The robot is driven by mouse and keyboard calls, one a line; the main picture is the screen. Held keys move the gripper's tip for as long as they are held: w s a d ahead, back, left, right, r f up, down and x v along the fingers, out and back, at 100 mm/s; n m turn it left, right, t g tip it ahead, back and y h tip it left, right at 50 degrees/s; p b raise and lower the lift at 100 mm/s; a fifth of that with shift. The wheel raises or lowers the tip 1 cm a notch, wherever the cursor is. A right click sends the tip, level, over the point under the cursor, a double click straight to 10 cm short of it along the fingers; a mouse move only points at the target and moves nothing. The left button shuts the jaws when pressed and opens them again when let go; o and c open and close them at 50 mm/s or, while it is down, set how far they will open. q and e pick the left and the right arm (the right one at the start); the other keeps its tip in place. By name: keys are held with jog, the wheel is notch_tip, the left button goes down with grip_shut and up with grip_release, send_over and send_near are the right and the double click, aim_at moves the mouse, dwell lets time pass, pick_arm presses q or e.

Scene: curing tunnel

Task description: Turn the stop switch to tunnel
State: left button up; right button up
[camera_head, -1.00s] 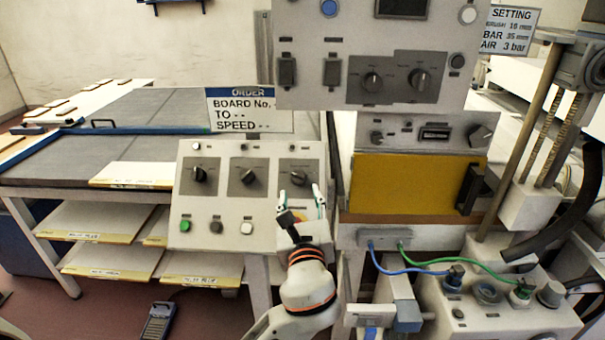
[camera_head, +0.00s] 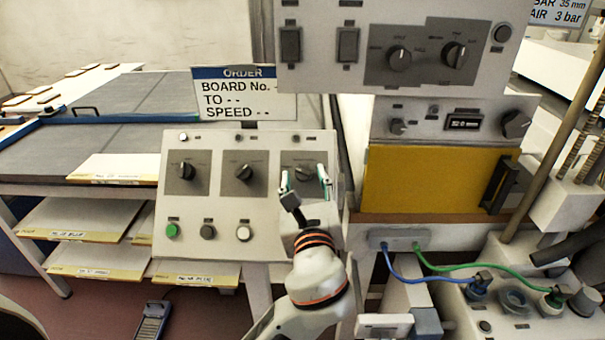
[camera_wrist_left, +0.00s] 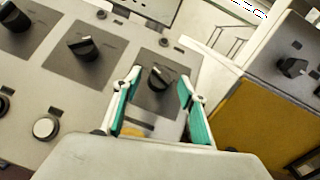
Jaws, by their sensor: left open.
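A slanted white control panel (camera_head: 270,255) carries three black rotary switches on grey plates: a left one (camera_head: 186,170), a middle one (camera_head: 244,172) and a right one (camera_head: 303,174). Their labels are too small to read, so I cannot tell which is the stop switch. My left gripper (camera_head: 305,182) is open at the right switch, with one finger on each side. In the left wrist view the right switch (camera_wrist_left: 158,78) shows just beyond and between the green-padded fingers (camera_wrist_left: 160,105), apart from both. The middle switch (camera_wrist_left: 85,47) is left of them. My right gripper is not in view.
An order sign (camera_head: 240,95) stands behind the panel. An upper control box (camera_head: 400,85) overhangs at right, above a yellow door (camera_head: 425,180).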

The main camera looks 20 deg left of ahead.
pick_arm(q)
jog(key=shift+w+a, duration=0.1)
jog(key=shift+w, duration=0.1)
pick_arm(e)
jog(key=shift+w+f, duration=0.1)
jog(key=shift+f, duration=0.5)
pick_arm(q)
jog(key=shift+c, duration=0.4)
